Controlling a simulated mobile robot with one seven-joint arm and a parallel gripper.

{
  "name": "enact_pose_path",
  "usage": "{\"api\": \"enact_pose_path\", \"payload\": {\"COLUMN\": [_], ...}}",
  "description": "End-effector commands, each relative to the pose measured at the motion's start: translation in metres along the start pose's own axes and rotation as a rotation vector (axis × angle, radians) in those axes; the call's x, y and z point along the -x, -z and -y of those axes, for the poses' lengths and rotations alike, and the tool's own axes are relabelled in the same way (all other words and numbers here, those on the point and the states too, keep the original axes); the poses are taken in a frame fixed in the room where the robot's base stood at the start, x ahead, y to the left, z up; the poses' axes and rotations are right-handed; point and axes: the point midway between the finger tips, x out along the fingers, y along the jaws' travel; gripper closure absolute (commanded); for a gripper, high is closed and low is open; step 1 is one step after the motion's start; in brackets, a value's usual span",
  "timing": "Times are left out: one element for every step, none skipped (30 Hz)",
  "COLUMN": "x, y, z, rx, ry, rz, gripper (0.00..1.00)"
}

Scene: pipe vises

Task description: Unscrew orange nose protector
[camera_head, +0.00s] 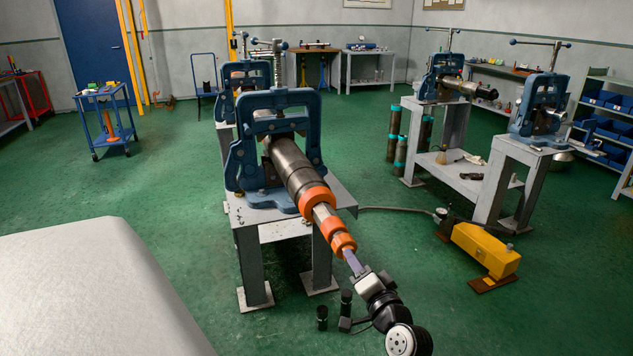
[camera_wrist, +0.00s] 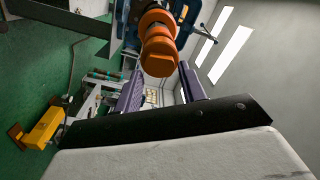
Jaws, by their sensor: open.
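A dark pipe (camera_head: 296,168) is clamped in the blue vise (camera_head: 275,135) on a grey stand and slants toward me. It carries a large orange collar (camera_head: 317,198), then a narrower metal section, and ends in stepped orange pieces. The outermost orange piece, the nose protector (camera_head: 343,246), also fills the upper middle of the wrist view (camera_wrist: 160,58). My gripper (camera_head: 350,259) is at the protector's free end, roughly in line with it. In the wrist view its two purple-grey fingers (camera_wrist: 161,68) stand apart, below and either side of the protector's end face. Whether they touch it is unclear.
Short black cylinders (camera_head: 322,317) stand on the green floor below my gripper. A yellow box-shaped device (camera_head: 486,249) with a hose lies to the right. A large pale surface (camera_head: 90,290) fills the lower left. More vises on stands are behind.

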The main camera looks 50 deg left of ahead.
Motion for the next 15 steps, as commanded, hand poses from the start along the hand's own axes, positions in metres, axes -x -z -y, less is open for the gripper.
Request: {"api": "enact_pose_path", "payload": {"x": [-0.0002,-0.0001,-0.0001,-0.0001,-0.0002,-0.0001,0.0000,-0.0001,-0.0001,0.0000,-0.0001,-0.0001,-0.0001,-0.0001,0.0000], "y": [0.0030,0.0037,0.0041,0.0039,0.0041,0.0042,0.0040,0.0040,0.0042,0.0041,0.0039,0.0039,0.0042,0.0041,0.0037], "z": [0.0055,0.0066,0.0072,0.0071,0.0070,0.0072,0.0070,0.0067,0.0069,0.0068,0.0065,0.0063,0.0065,0.0065,0.0059], "rx": [-0.047,-0.083,-0.137,-0.178,-0.216,-0.268,-0.309,-0.348,-0.401,-0.439,-0.481,-0.534,-0.573,-0.614,-0.668], "ry": [-0.003,-0.003,-0.003,-0.004,-0.004,-0.003,-0.004,-0.004,-0.003,-0.004,-0.004,-0.004,-0.004,-0.003,-0.005], "rz": [0.000,-0.002,-0.004,-0.005,-0.007,-0.009,-0.011,-0.012,-0.015,-0.016,-0.017,-0.020,-0.022,-0.023,-0.025], "gripper": [0.59,0.59,0.59,0.59,0.59,0.59,0.59,0.59,0.59,0.59,0.59,0.59,0.59,0.59,0.59]}}
